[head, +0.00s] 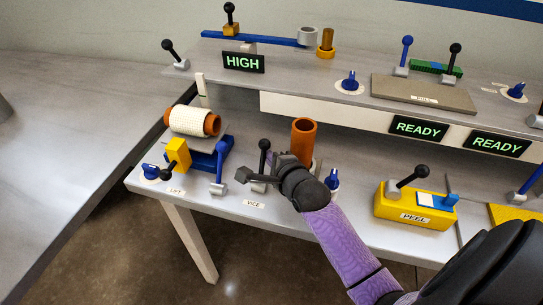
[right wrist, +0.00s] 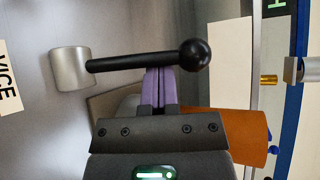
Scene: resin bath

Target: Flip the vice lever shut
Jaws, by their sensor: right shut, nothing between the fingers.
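The vice lever (head: 263,164) is a black rod with a ball knob on a grey base, standing upright behind the VICE label (head: 254,204). In the right wrist view the lever (right wrist: 135,62) runs across the picture from its grey base to the ball. My right gripper (head: 271,158) is shut and empty, right beside the rod. In the right wrist view its purple fingertips (right wrist: 160,76) lie together at the rod, near the ball; I cannot tell whether they touch it. My left gripper is not in view.
An orange tube (head: 303,135) stands just behind my right gripper; it also shows in the right wrist view (right wrist: 245,135). A blue lever (head: 218,172) stands to the left, a blue knob (head: 333,180) to the right. A yellow PEEL box (head: 390,208) sits farther right.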

